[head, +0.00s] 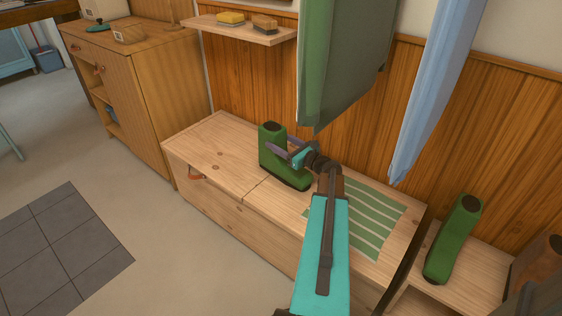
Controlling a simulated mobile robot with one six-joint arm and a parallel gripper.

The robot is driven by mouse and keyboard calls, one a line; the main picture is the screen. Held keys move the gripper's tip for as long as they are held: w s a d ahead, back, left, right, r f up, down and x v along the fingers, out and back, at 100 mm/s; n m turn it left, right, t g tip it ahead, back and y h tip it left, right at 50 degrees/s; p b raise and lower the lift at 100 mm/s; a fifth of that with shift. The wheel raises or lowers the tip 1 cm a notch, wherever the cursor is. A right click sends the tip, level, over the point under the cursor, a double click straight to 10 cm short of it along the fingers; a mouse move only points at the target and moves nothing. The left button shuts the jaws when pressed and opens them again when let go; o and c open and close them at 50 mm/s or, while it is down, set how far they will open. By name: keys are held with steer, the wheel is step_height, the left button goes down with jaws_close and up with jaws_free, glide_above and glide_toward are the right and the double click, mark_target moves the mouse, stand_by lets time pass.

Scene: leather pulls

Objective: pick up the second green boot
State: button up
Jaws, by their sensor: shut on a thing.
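A green boot (271,140) with a dark opening and dark sole stands upright on or just above the wooden bench (215,150); I cannot tell if the sole touches. My gripper (279,149) is shut on this boot's shaft from the right, and its jaws hide part of it. Another green boot (455,238) stands on a low wooden shelf (480,285) at the right, apart from my gripper, leaning slightly in the picture.
A green striped mat (370,220) lies on the bench's right part. A green coat (340,60) and a blue cloth (435,90) hang above. A wall shelf (240,30) holds a sponge and brush. A brown boot (535,270) is at far right.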

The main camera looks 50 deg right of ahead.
mark_target(278, 136)
steer(key=shift+r, duration=0.2)
jaws_close()
steer(key=shift+r+p, duration=0.55)
steer(key=shift+r, duration=1.15)
steer(key=shift+s+a, duration=0.55)
steer(key=shift+a, duration=0.2)
steer(key=s+a+r+p, duration=0.1)
steer(key=s+a+p, duration=0.7)
steer(key=a+p, duration=0.2)
steer(key=shift+s+a+r, duration=0.2)
steer(key=shift+a+r, duration=0.05)
steer(key=shift+a, duration=0.4)
